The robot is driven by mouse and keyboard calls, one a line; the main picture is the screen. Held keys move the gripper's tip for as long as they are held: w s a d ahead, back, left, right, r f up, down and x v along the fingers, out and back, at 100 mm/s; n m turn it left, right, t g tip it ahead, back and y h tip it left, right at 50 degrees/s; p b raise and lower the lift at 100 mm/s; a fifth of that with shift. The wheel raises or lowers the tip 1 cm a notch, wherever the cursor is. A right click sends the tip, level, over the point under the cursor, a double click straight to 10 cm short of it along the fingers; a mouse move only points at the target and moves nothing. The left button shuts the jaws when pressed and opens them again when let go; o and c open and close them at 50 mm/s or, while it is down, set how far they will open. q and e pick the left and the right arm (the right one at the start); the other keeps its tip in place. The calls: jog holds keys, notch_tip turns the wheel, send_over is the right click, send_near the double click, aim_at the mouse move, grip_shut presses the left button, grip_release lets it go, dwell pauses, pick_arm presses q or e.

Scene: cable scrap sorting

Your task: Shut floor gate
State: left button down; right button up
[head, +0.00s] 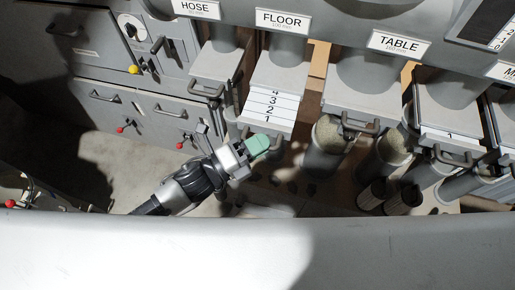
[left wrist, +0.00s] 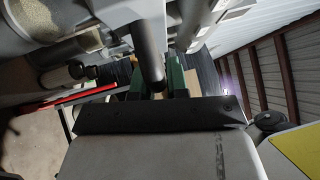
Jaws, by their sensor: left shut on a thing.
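The floor gate (head: 268,108) is a pale plate under the chute labelled FLOOR (head: 283,20). It sticks out toward me, with a scale of numbers 1 to 4 showing on it. My left gripper (head: 258,146) has green fingers and is at the front end of this gate, shut on its handle. The fingers cover most of the handle in the head view. In the left wrist view the green fingers (left wrist: 156,84) close around a dark grey bar (left wrist: 148,52), the handle. My right gripper is not in view.
The hose gate handle (head: 207,91) is close on the left and the table gate handle (head: 358,126) on the right. Grey tubes with granules (head: 328,138) stand below the right chutes. Grey cabinets with red knobs (head: 120,130) are at the left. A pale surface (head: 250,245) spans the foreground.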

aim_at(266, 121)
pick_arm(q)
jog(key=w, duration=0.2)
jog(key=w+d, duration=0.1)
jog(key=w, duration=0.1)
jog(key=w+b, duration=0.1)
jog(key=w, duration=0.1)
jog(key=shift+w+d, duration=0.4)
jog(key=c, duration=1.1)
grip_release()
jog(key=shift+s, duration=0.1)
jog(key=shift+a, duration=0.15)
jog(key=shift+s+a+f+b, duration=0.2)
jog(key=shift+a+b, duration=0.1)
jog(key=b+v, duration=0.3)
jog(key=v, duration=0.6)
jog(key=shift+s+a+r, duration=0.1)
jog(key=shift+s+a, duration=0.2)
jog(key=shift+a, duration=0.05)
